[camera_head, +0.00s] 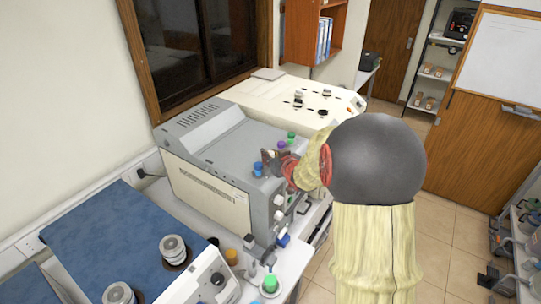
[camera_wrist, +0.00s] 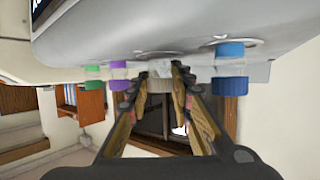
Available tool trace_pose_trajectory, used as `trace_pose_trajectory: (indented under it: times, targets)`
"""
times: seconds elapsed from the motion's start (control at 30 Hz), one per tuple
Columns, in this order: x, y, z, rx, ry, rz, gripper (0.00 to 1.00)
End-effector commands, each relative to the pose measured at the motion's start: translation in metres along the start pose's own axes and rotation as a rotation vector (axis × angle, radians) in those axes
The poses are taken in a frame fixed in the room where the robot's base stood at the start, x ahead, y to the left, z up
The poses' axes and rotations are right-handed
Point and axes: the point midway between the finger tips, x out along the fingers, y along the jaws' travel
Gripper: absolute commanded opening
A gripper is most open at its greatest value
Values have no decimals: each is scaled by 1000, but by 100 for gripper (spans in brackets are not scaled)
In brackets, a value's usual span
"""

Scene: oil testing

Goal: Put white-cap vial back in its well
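A white-cap vial (camera_wrist: 160,77) shows between my fingertips in the wrist view, which looks upside down. My gripper (camera_wrist: 159,73) appears shut on it, with one finger on each side. The vial is close to a round well (camera_wrist: 157,54) in the machine's top; I cannot tell whether its base is inside the well. In the head view my gripper (camera_head: 273,160) is over the front edge of the grey machine (camera_head: 215,145), and the white-cap vial cannot be made out there.
A blue-cap vial (camera_wrist: 230,82) stands on one side of my gripper. Purple-cap (camera_wrist: 118,82) and green-cap (camera_wrist: 93,87) vials stand on the other. In the head view, a cream machine (camera_head: 325,93) is behind and a blue-topped unit (camera_head: 120,235) is at the front left.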

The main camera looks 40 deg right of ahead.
Motion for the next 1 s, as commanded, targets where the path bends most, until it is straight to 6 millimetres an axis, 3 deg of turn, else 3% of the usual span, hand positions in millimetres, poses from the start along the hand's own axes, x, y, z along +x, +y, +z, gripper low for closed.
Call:
trace_pose_trajectory:
  times: [0.3,0.67,0.87,1.0]
  targets:
    - [0,0,0,0,-1,0,40]
    - [-2,0,-4,0,0,0,40]
    - [-30,0,-4,0,2,2,40]
    - [-59,1,-4,-1,2,2,40]
